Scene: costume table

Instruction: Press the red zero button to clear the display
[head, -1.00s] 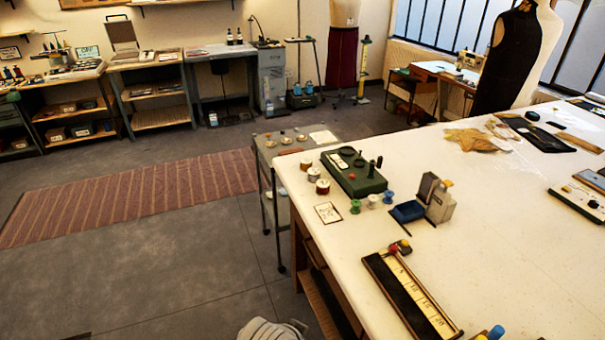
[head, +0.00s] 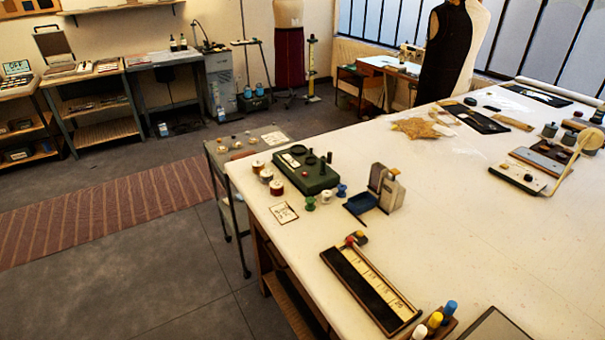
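A green box-shaped device (head: 318,182) stands near the left corner of the white table. It has a small white panel (head: 290,160) and dark round knobs or posts on top. Its top details are too small to make out, and I cannot read a display. A small red knob (head: 350,241) shows at the far end of a long black-framed scale (head: 357,290) with a pale numbered strip. I cannot tell whether any red part is the zero button. Neither of my grippers is in view.
Thread spools (head: 277,187) stand left of the green device, and green, white and blue ones before it. A grey device with a blue tray (head: 361,203) stands to its right. A bottle rack (head: 437,325) is at the front edge. The white table (head: 480,230) is mostly clear mid-right.

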